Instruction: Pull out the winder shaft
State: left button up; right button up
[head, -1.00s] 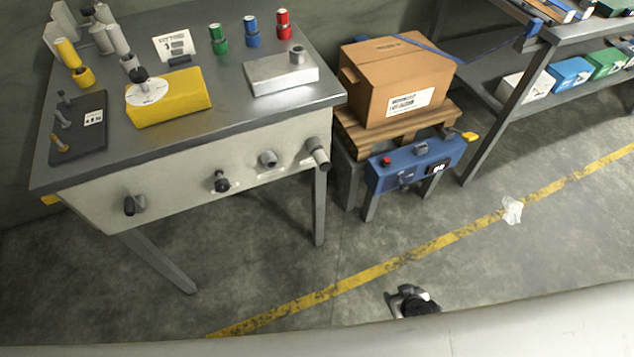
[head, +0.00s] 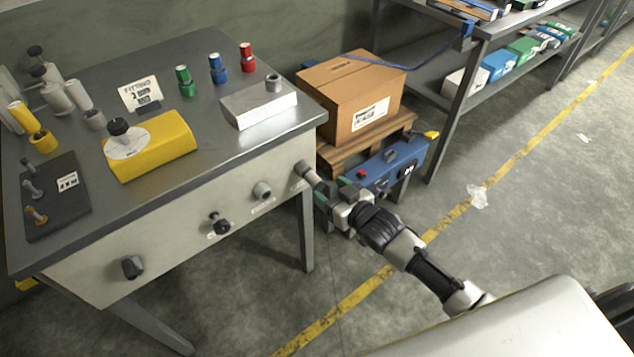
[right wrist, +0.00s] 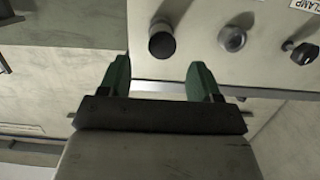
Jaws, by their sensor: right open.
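The front panel of the grey workbench carries a row of fittings. A grey shaft (head: 306,172) sticks out at its right end; I take it for the winder shaft, though I can read no label for it. My right gripper (head: 333,194) is open at the outer end of this shaft. In the right wrist view the shaft's dark round end (right wrist: 162,42) appears beyond the gap between the green fingertips (right wrist: 160,78). Contact cannot be told. My left gripper is not in view.
Beside the shaft are a round socket (head: 262,191), a black knob (head: 220,224) and another knob (head: 132,267). A yellow block (head: 150,148) and a metal block (head: 258,104) stand on the bench. A cardboard box (head: 350,95) and a blue unit (head: 398,165) are close behind my gripper.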

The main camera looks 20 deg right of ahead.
aim_at(321, 185)
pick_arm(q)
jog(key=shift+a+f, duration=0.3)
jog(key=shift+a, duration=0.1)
pick_arm(e)
jog(key=x, duration=0.7)
jog(key=shift+w+a, duration=0.1)
jog(key=shift+w, duration=0.1)
jog(key=shift+c, duration=0.2)
jog(key=c, duration=1)
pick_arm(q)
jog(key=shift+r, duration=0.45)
pick_arm(e)
jog(key=shift+s, duration=0.5)
jog(key=shift+s+d+p, duration=0.15)
jog(key=shift+d+p, duration=0.1)
jog(key=shift+p, duration=0.1)
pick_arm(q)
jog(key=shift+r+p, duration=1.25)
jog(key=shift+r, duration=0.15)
pick_arm(e)
jog(key=shift+f+v, duration=0.2)
jog(key=shift+v, duration=0.8)
jog(key=shift+f+v, duration=0.2)
jog(key=shift+v, duration=0.75)
jog(key=shift+s, duration=0.1)
